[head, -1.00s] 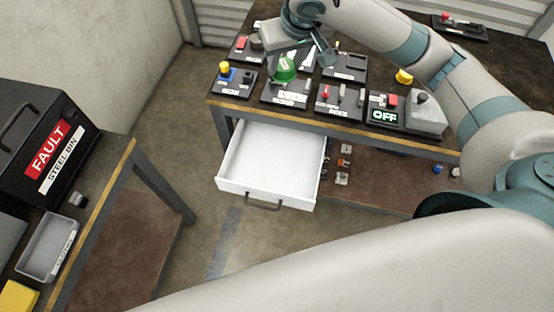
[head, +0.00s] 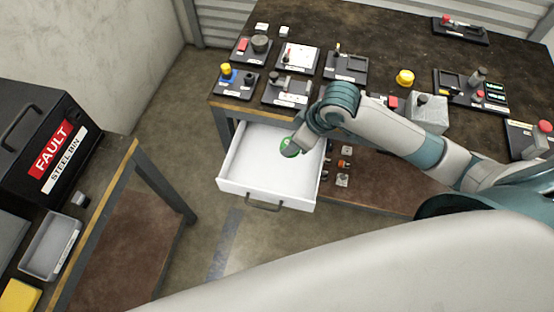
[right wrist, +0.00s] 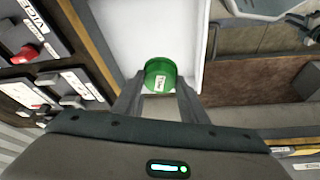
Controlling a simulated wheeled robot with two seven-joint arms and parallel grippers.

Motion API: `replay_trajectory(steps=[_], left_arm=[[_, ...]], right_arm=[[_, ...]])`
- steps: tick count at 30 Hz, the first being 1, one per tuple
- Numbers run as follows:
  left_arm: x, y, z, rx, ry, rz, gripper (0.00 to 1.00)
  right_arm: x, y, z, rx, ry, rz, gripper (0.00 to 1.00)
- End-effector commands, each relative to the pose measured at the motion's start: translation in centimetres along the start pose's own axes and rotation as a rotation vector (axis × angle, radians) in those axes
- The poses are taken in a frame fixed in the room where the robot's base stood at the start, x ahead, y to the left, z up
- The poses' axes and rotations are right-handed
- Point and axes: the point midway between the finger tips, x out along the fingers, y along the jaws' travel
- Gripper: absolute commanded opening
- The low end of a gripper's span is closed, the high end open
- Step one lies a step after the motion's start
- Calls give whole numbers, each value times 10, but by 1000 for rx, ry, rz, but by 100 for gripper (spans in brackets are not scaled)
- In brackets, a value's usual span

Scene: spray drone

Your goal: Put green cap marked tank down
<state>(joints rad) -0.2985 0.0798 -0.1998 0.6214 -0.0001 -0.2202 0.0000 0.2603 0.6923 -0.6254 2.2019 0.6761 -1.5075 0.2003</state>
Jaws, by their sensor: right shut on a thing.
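The green cap (head: 288,147) of the marked tank shows in the head view over the open white drawer (head: 247,168). In the right wrist view the round green cap (right wrist: 160,70) has a small white label and sits between my finger tips. My right gripper (head: 293,144) is shut on it; the right wrist view shows both fingers (right wrist: 159,97) at its sides. The rest of the tank below the cap is hidden. I cannot tell whether it touches the drawer floor (right wrist: 125,35). My left gripper is not in view.
The dark workbench (head: 400,55) above the drawer carries several black trays with switches and parts. A lower shelf (head: 375,185) holds small parts right of the drawer. A side table at left holds the steel bin (head: 40,130) marked FAULT and a grey tray (head: 50,245).

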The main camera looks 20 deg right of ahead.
Motion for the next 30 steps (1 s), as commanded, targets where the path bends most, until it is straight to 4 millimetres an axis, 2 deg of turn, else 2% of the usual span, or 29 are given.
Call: replay_trajectory(steps=[1, 6, 12, 18, 30], left_arm=[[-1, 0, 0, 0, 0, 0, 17], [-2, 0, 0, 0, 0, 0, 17], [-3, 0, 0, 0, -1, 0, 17], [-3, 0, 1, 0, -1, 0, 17], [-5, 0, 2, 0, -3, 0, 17]], right_arm=[[10, -5, 17, -32, -8, -20, 16], [34, -16, 58, -154, -6, -69, 16], [48, -24, 88, -245, -2, -102, 16], [51, -26, 95, -271, 1, -111, 16], [55, -26, 90, -268, 1, -111, 16]])
